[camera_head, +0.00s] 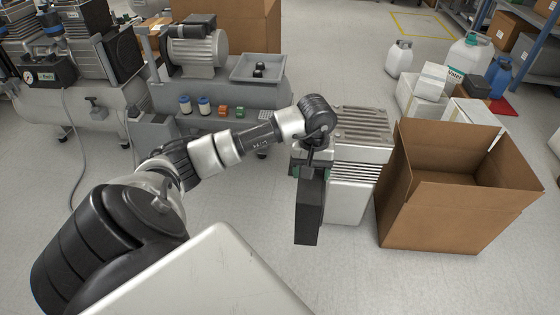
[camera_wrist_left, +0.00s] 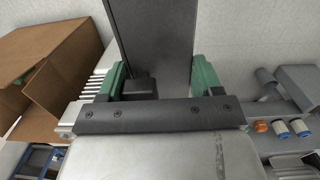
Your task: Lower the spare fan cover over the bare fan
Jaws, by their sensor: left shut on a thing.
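My left gripper (camera_head: 308,171) is shut on a dark, flat, box-like piece, the spare fan cover (camera_head: 308,212). The cover hangs upright below the gripper, in front of a silver ribbed unit in the head view. In the left wrist view the green-padded fingers of my left gripper (camera_wrist_left: 158,80) sit at either side of the cover (camera_wrist_left: 155,35), which runs out past the top edge. I cannot pick out a bare fan in either view. A grey finned motor (camera_head: 195,52) sits on the compressor bench at the back left. My right gripper is not in view.
The silver ribbed unit (camera_head: 362,135) stands close behind the cover. An open cardboard box (camera_head: 430,210) is right of it. Compressors (camera_head: 85,95) stand at the left, and the bench carries a grey tray (camera_head: 240,72) and small coloured parts. The floor in front is clear.

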